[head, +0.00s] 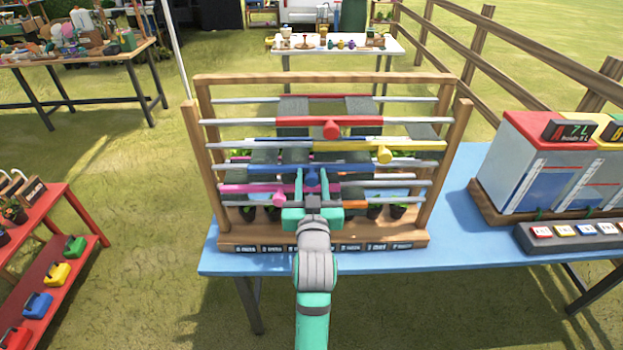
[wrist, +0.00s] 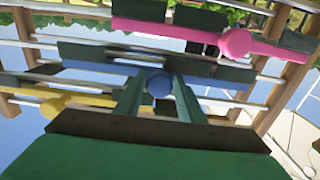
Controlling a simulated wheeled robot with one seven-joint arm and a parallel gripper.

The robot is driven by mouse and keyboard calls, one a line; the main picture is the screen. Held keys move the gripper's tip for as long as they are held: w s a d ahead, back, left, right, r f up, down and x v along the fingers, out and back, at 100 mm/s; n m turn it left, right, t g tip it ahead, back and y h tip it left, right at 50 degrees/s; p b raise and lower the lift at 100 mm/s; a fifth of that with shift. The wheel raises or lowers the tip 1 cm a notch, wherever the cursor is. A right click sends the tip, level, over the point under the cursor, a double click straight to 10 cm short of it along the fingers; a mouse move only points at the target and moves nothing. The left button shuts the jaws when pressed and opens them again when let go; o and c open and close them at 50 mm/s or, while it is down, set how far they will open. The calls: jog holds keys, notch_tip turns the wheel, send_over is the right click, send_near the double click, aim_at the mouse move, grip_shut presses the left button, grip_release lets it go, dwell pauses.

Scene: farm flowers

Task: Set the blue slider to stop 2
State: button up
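The blue slider (head: 270,169) is a bar with a round knob on a rail in the middle of the wooden frame (head: 223,190). In the wrist view its blue knob (wrist: 159,84) sits between the two fingers of my gripper (wrist: 159,92). In the head view my gripper (head: 312,188) is at the knob, with one finger on each side. The fingers look open, with narrow gaps beside the knob. Contact cannot be made out. Stop labels (head: 320,248) run along the frame's base, too small to read surely.
A red slider (head: 331,129) and a yellow slider (head: 385,153) are on rails above, and a pink slider (head: 251,190) is below. An orange piece (head: 356,205) is lower right. The frame stands on a blue table (head: 470,255). A red-topped box (head: 530,127) stands to the right.

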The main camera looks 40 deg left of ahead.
jog(key=shift+o, duration=0.4)
jog(key=shift+s+d, duration=0.2)
jog(key=shift+s, duration=0.05)
jog(key=v, duration=1)
jog(key=shift+s, duration=0.2)
jog(key=shift+w+d+f, duration=0.1)
jog(key=s+d+f+m+t+h, duration=0.1)
jog(key=s+d+f+m+h, duration=0.2)
jog(key=d+f, duration=0.6)
jog(key=s+d+f+m+h, duration=0.25)
jog(key=s+d+f, duration=0.35)
jog(key=d+f, duration=0.3)
jog(key=s+d+f+h, duration=0.1)
jog(key=s+d, duration=0.2)
jog(key=s, duration=0.3)
jog(key=s+d+f+m+h, duration=0.1)
jog(key=s+d+f+h, duration=0.1)
jog(key=s, duration=0.5)
jog(key=s+d+f+h, duration=0.1)
jog(key=s+d+h, duration=0.1)
jog(key=s+d, duration=0.3)
jog(key=shift+s+f+m, duration=0.2)
jog(key=shift+s+m, duration=0.15)
jog(key=shift+s, duration=0.6)
